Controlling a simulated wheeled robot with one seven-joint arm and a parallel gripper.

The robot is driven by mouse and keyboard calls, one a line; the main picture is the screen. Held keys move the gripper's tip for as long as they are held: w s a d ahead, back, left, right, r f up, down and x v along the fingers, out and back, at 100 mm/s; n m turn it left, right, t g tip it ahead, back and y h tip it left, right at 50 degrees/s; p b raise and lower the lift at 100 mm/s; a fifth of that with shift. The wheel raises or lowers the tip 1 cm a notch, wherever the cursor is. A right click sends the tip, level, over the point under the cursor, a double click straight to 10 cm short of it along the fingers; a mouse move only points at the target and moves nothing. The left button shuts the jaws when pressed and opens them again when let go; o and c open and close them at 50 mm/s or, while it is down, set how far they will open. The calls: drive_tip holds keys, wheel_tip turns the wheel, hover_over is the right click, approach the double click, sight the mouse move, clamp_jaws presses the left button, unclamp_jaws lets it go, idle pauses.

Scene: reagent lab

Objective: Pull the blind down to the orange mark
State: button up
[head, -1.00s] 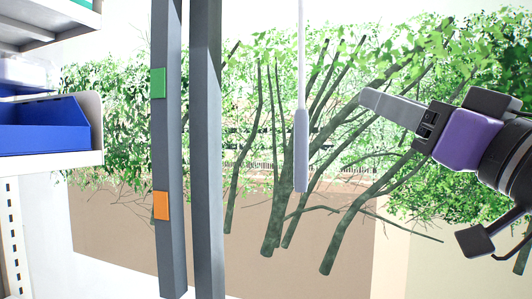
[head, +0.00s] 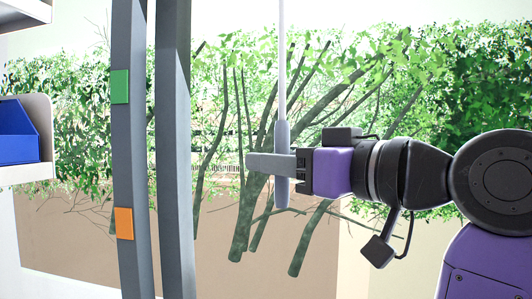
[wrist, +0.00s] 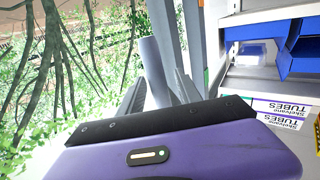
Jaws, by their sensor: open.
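The orange mark (head: 124,223) is a square low on a grey upright post (head: 130,150) left of centre in the head view. The blind's pull is a grey handle (head: 283,133) hanging on a pale cord (head: 282,60). The handle also shows in the wrist view (wrist: 153,62). My gripper (head: 258,162) is level at the handle's lower half, and its near finger crosses in front of it. In the wrist view the handle stands between the two open fingers (wrist: 156,85). I cannot tell whether either finger touches it. The blind's sheet is not in view.
A green mark (head: 119,86) sits higher on the same post. A second grey post (head: 173,150) stands just to its right. A shelf with a blue bin (head: 18,132) is at the far left. Branches and leaves show behind the handle.

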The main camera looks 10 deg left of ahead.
drive_tip(key=shift+x, duration=1.05)
clamp_jaws()
idle(0.7)
